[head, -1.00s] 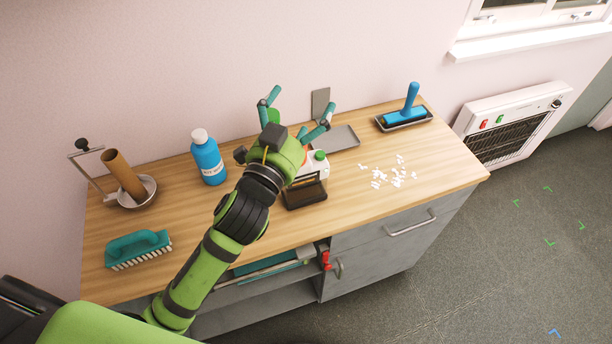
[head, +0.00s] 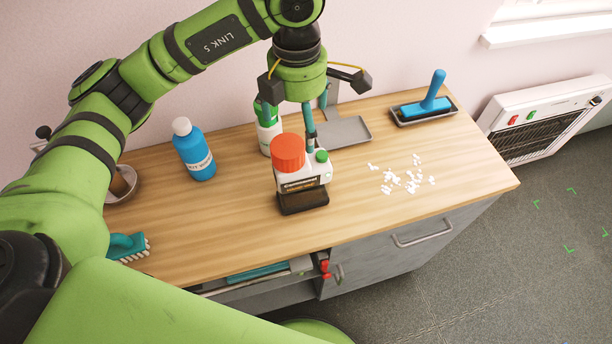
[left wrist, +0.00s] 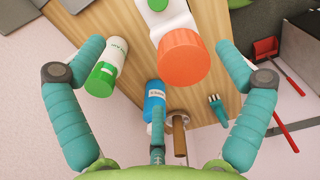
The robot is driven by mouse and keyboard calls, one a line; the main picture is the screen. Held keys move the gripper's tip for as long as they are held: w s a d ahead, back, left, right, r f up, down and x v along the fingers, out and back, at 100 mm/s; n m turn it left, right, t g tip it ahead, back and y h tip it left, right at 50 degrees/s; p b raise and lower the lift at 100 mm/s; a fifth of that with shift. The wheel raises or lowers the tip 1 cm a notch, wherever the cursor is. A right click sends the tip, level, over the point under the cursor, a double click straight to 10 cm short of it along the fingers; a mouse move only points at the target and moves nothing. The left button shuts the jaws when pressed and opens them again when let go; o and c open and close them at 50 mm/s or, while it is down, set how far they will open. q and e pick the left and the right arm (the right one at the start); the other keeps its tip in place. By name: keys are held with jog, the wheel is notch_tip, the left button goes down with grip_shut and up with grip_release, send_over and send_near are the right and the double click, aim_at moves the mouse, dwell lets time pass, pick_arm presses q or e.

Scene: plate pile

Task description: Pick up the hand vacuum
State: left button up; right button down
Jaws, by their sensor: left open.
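The hand vacuum (head: 301,179) stands on the wooden worktop, with a white body, a large orange cap, a small green knob and a dark front base. In the left wrist view its orange cap (left wrist: 184,58) shows near the centre, between the spread fingers. My left gripper (head: 288,122) is open, with teal fingers pointing down, above and just behind the vacuum. The left gripper (left wrist: 160,45) in the left wrist view holds nothing. Whether any finger touches the vacuum cannot be told. My right gripper is not in view.
A white bottle with a green cap (head: 267,137) stands close behind the vacuum, near a left finger. A blue bottle (head: 195,155) is left. A grey dustpan-like tray (head: 345,132), white bits (head: 405,178) and a blue-handled tool (head: 432,95) lie right.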

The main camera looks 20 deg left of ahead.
aim_at(299, 138)
pick_arm(q)
notch_tip(299, 138, down, 2)
jog(key=shift+a+f+b, duration=0.15)
jog(key=shift+f+b, duration=0.05)
jog(key=shift+b, duration=0.1)
jog(key=shift+s+f, duration=0.1)
jog(key=shift+s, duration=0.05)
jog(key=shift+s+f+p, duration=0.25)
jog(key=shift+f+p, duration=0.65)
jog(key=shift+f, duration=0.05)
notch_tip(299, 138, down, 4)
jog(key=shift+w+f+p, duration=0.15)
jog(key=shift+f+p, duration=0.1)
jog(key=shift+p, duration=1)
jog(key=shift+d+f, duration=0.2)
jog(key=c, duration=1.5)
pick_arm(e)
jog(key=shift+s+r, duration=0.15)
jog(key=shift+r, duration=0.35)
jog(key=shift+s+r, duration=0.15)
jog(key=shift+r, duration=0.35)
